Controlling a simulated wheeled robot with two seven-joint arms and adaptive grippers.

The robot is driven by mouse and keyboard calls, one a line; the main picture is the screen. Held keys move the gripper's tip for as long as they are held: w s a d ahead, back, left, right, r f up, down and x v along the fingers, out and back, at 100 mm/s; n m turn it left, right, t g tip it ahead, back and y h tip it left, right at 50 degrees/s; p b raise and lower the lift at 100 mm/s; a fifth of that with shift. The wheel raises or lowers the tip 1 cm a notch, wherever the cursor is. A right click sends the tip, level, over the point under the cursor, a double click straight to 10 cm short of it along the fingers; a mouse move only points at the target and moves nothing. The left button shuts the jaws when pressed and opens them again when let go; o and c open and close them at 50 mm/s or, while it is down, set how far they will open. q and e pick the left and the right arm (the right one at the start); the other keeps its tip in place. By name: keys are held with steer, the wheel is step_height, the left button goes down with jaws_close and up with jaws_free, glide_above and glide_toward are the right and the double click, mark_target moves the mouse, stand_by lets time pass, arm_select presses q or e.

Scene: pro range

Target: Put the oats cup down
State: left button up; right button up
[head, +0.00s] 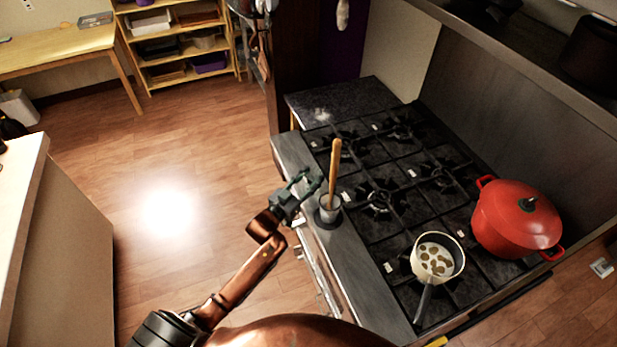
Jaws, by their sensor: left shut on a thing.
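The oats cup (330,203) is a small grey cup at the front edge of the stove, over the steel ledge. A long wooden handle (335,160) rises from it, nearly upright. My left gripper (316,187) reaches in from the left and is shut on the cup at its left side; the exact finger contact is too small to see. A dark round base (327,219) shows right under the cup. I cannot tell whether the cup touches it. My right gripper is not in view.
A cream saucepan (438,256) with pale liquid and brown pieces sits on a front burner, its handle toward me. The steel ledge (350,262) is bare nearer me. A pale counter (20,190) is at left.

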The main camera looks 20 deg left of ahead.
arm_select(q)
steer(key=o, duration=1.2)
steer(key=shift+r, duration=0.15)
steer(key=v, duration=1.2)
